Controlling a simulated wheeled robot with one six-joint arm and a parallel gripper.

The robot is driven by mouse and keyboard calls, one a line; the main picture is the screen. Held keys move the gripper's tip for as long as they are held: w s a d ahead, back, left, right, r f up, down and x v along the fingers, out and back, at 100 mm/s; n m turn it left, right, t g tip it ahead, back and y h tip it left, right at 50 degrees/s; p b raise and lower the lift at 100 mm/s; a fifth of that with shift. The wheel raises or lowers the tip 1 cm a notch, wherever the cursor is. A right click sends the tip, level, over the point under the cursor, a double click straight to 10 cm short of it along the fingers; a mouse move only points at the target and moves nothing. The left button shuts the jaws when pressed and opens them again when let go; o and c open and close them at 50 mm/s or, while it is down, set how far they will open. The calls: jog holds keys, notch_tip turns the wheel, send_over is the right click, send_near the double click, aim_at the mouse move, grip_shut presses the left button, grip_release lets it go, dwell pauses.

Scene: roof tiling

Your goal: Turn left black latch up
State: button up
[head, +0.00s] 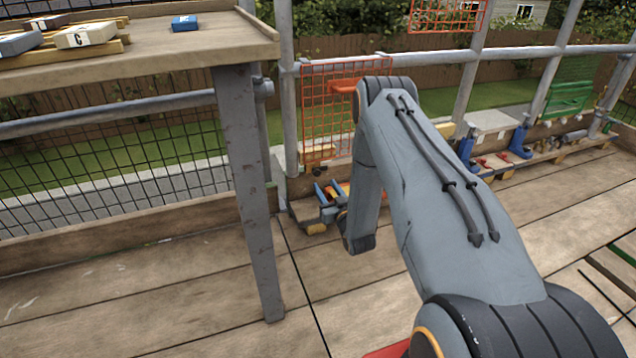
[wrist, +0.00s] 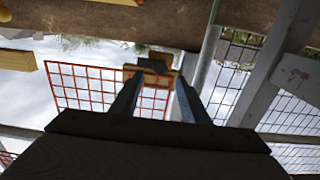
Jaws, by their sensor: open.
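My gripper (wrist: 158,80) is open; its two blue-grey fingers stand apart in the wrist view. In the head view a small black piece (head: 319,171) sits under a yellowish wood block (head: 318,152), at the foot of an orange mesh panel. My gripper (head: 326,190) is low there, just below the black piece and partly behind my arm.
The orange mesh panel (head: 325,95) hangs on the scaffold rail; it also shows in the wrist view (wrist: 75,85). A wooden bench (head: 150,50) with blocks stands at the left on a grey leg (head: 245,190). Blue brackets (head: 519,142) line the toe board at the right.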

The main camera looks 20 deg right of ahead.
aim_at(317, 174)
jog(key=w+b, duration=0.3)
jog(key=w, duration=0.4)
jog(key=shift+w+a, duration=0.1)
jog(key=shift+w, duration=0.2)
jog(key=c, duration=1)
